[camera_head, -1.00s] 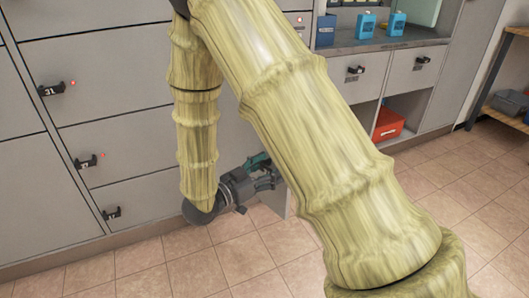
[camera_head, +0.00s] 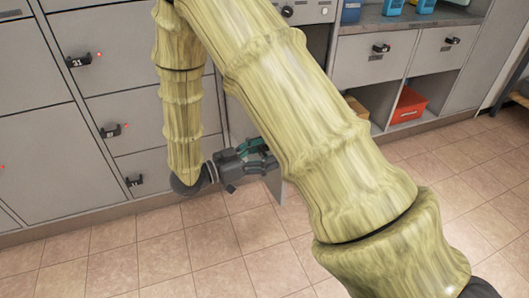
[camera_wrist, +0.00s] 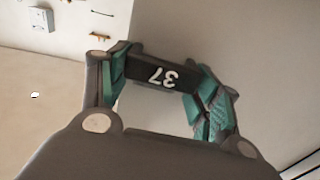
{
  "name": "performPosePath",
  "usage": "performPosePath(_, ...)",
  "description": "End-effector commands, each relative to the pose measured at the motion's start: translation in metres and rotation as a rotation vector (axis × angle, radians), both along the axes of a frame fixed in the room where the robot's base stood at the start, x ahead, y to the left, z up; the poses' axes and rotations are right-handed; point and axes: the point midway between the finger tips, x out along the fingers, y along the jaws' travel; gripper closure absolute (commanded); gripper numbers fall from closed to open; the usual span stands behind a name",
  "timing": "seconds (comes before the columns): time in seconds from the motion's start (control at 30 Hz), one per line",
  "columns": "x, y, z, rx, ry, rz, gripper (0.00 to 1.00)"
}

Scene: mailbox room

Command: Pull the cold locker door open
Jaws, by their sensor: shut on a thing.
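My gripper (camera_head: 262,155) is low in front of the lockers in the head view, its fingers partly hidden by my arm. In the wrist view its green-padded fingers (camera_wrist: 163,84) are shut on a dark handle (camera_wrist: 158,73) marked 37, which appears upside down. The handle is on a plain grey locker door (camera_wrist: 200,35). In the head view, a grey edge of this door (camera_head: 276,186) shows below the gripper, standing out from the locker front. The door is ajar; my arm hides most of it and its opening.
Closed grey lockers (camera_head: 45,150) with black handles and small red lights stand at the left. A counter (camera_head: 400,20) with blue containers and a red box (camera_head: 408,104) on a lower shelf are at the right. The tiled floor (camera_head: 240,245) in front is clear.

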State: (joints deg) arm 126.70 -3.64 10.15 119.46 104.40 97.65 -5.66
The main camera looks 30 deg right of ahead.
Motion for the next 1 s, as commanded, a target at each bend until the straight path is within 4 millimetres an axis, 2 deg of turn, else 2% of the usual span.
performPosePath(0.03, 0.0, 0.0, 0.001, -0.001, -0.001, -0.001, 0.8)
performPosePath(0.07, 0.0, 0.0, 0.001, -0.001, -0.001, -0.001, 0.33)
performPosePath(0.17, 0.0, 0.0, 0.001, -0.001, -0.001, 0.0, 0.15)
performPosePath(0.5, 0.001, 0.001, 0.0, 0.0, -0.001, 0.002, 0.14)
performPosePath(0.63, 0.002, 0.007, 0.0, 0.0, -0.001, 0.003, 0.14)
performPosePath(0.77, 0.004, 0.023, 0.0, 0.0, -0.001, 0.004, 0.14)
performPosePath(1.0, 0.008, 0.067, 0.0, 0.0, -0.002, 0.004, 0.14)
